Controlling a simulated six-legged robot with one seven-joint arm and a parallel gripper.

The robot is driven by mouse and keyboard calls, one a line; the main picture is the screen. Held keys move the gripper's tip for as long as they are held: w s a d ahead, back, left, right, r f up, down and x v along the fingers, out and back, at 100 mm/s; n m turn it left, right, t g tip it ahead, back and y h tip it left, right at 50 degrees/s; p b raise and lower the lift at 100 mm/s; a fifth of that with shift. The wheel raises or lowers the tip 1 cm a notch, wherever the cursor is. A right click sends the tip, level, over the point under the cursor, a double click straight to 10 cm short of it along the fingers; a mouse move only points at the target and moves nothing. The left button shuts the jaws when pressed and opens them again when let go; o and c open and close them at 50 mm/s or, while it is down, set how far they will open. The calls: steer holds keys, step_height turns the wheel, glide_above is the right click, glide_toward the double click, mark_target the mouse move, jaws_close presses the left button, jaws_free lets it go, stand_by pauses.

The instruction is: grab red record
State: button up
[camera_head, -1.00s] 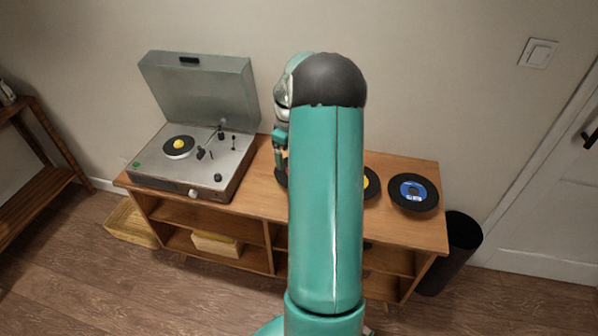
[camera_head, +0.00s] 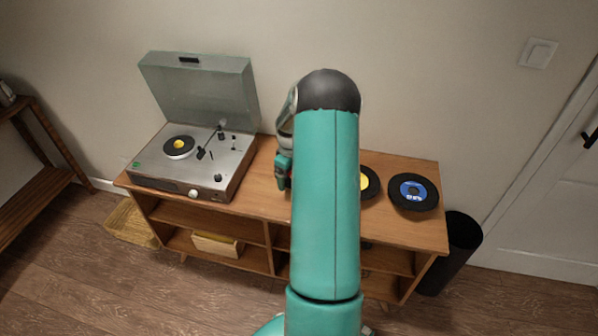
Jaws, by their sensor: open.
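No record with a red label shows clearly; my arm covers the middle of the wooden cabinet top (camera_head: 262,200), and anything behind it is hidden. A black record with a yellow label (camera_head: 370,183) is partly hidden behind the arm's right side. A black record with a blue label (camera_head: 413,192) lies at the cabinet's right end. My gripper (camera_head: 284,182) shows only in part at the left edge of my arm, low over the cabinet top just right of the record player. It is open; its fingertips are small and partly hidden.
A record player (camera_head: 205,165) with its lid raised stands on the cabinet's left, with a yellow-centred record (camera_head: 179,147) on it. A black bin (camera_head: 460,250) stands at the cabinet's right end. A wall is behind, and a door (camera_head: 550,190) is at right.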

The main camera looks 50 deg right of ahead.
steer(key=c, duration=1.1)
steer(key=shift+o, duration=0.2)
